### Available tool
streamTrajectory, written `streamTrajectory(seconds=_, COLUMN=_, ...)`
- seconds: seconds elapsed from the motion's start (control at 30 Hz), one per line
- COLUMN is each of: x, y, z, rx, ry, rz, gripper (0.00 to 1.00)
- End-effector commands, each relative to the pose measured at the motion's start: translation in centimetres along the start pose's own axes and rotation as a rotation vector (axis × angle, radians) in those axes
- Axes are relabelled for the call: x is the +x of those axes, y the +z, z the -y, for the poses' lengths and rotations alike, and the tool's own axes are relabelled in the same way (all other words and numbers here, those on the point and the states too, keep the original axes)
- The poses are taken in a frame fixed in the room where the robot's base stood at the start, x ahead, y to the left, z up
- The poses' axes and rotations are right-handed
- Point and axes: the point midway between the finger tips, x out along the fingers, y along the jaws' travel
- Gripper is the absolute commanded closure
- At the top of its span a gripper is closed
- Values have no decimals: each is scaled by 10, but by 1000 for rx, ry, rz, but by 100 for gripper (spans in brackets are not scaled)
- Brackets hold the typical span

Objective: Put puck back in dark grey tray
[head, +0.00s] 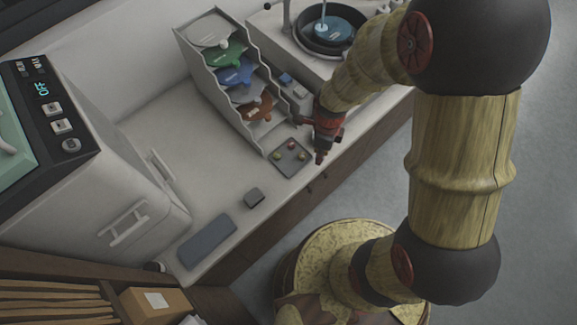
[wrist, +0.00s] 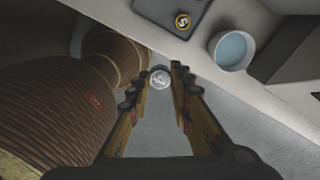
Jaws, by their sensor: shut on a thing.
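My gripper (wrist: 160,82) is shut on a small round puck (wrist: 160,79) with a silvery face, held between its fingertips in the wrist view. In the head view my gripper (head: 320,158) points down just right of the dark grey tray (head: 286,166), near the counter's front edge; the held puck cannot be made out there. The tray holds a few small coloured pucks, red and green ones among them.
A stepped rack (head: 222,98) of coloured discs stands behind the tray. A white round container with a blue inside (wrist: 232,48) is right of the tray in the wrist view. A small grey block (head: 254,197) and a blue-grey pad (head: 207,241) lie on the counter leftward.

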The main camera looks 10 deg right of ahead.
Motion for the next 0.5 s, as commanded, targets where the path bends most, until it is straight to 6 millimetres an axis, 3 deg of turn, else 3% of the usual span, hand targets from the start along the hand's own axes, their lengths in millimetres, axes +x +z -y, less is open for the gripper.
streamTrajectory(seconds=0.2, x=24, y=49, z=-13, rx=-8, ry=3, rz=-2, gripper=100)
streamTrajectory(seconds=0.5, x=67, y=82, z=-20, rx=-4, ry=2, rz=-2, gripper=100)
